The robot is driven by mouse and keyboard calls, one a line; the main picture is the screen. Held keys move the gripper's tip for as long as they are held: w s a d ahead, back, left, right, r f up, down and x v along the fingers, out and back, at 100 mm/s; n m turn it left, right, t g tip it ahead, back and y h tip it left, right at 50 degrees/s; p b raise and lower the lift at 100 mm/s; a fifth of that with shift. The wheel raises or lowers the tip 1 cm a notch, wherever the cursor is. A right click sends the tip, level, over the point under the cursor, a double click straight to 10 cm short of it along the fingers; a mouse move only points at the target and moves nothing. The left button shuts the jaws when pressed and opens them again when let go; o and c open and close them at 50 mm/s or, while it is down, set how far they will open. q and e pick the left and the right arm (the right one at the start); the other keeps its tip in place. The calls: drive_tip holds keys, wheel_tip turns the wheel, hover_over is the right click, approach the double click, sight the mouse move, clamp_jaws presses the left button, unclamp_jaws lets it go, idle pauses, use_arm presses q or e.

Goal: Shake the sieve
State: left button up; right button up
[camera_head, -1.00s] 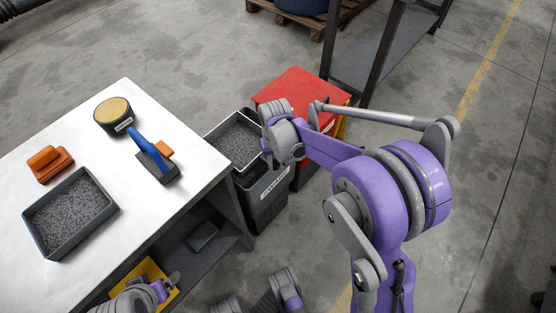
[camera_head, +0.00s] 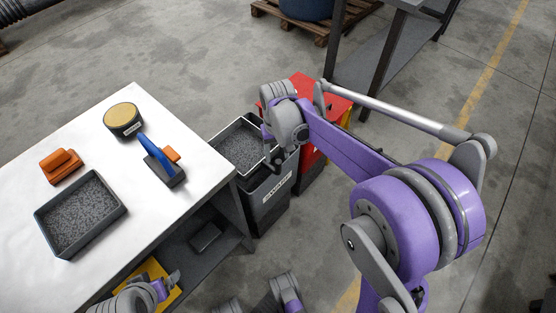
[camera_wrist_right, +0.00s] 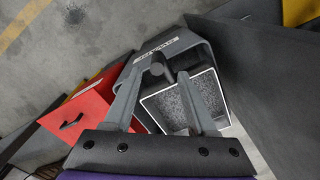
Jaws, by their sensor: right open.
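The white-rimmed rectangular tray of speckled grey grains (camera_head: 215,142), which looks like the sieve, sits on top of a dark labelled bin (camera_head: 268,200). It also shows in the right wrist view (camera_wrist_right: 148,108). My right gripper (camera_head: 272,160) is above the right side of the tray. In the right wrist view its two fingers (camera_wrist_right: 169,72) are apart, with a grey knob-ended piece (camera_wrist_right: 184,77) near the right fingertip; I cannot tell whether they touch. My left gripper (camera_head: 168,287) is low at the bottom left, beside the table; its jaw opening is unclear.
The white table (camera_head: 108,165) holds a dark grain tray (camera_head: 123,207), an orange block (camera_head: 60,166), a round tan-topped tin (camera_head: 122,118) and a blue-handled tool (camera_head: 157,157). A red cabinet (camera_head: 335,97) stands behind the bin. A dark shelf (camera_head: 365,70) is beyond it.

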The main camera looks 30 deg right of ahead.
sight(279, 168)
drive_tip(key=shift+r, duration=1)
drive_tip(key=shift+d+p, duration=0.25)
drive_tip(key=shift+p, duration=0.6)
wheel_tip(279, 168, down, 11)
drive_tip(key=shift+f+b, duration=0.15)
drive_tip(key=shift+b, duration=1.1)
clamp_jaws()
